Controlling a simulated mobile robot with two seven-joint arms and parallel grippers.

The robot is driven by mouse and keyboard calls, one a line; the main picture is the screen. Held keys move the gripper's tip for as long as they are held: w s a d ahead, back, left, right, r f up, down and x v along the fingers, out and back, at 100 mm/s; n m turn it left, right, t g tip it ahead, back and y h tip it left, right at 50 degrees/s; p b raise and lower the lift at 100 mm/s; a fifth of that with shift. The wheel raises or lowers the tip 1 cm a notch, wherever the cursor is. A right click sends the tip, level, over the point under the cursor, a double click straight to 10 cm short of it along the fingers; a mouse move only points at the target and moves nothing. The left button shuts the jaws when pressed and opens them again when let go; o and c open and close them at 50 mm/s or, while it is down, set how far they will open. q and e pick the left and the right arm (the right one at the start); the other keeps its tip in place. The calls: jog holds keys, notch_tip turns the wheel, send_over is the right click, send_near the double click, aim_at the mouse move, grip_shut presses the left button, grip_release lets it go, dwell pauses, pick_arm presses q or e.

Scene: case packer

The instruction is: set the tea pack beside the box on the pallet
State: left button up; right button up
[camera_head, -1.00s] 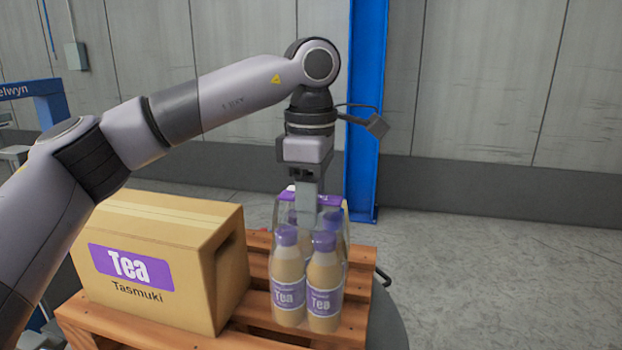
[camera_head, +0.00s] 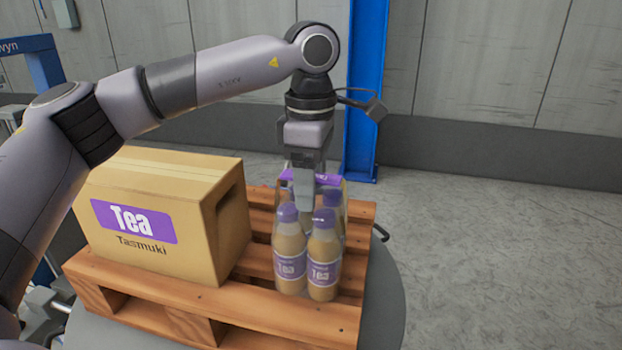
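The tea pack (camera_head: 322,255), clear-wrapped bottles with purple caps and labels, is upright over the right part of the wooden pallet (camera_head: 255,305). Its base is at or very close to the slats; I cannot tell if it touches. The cardboard box (camera_head: 150,245) with a purple Tea label sits on the pallet to the left, with a gap between them. My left gripper (camera_head: 307,198) points down at the top of the pack, shut on it at the purple top strip; the bottles partly hide the fingertips. My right gripper is not in view.
A blue post (camera_head: 365,100) stands against the grey wall behind the pallet. A blue frame (camera_head: 45,70) is at the far left. The concrete floor (camera_head: 500,260) on the right is clear. A round grey surface (camera_head: 385,310) shows beneath the pallet.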

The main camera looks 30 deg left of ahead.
pick_arm(q)
notch_tip(320, 180, up, 12)
jog(key=p, duration=0.1)
dwell(0.5)
dwell(0.5)
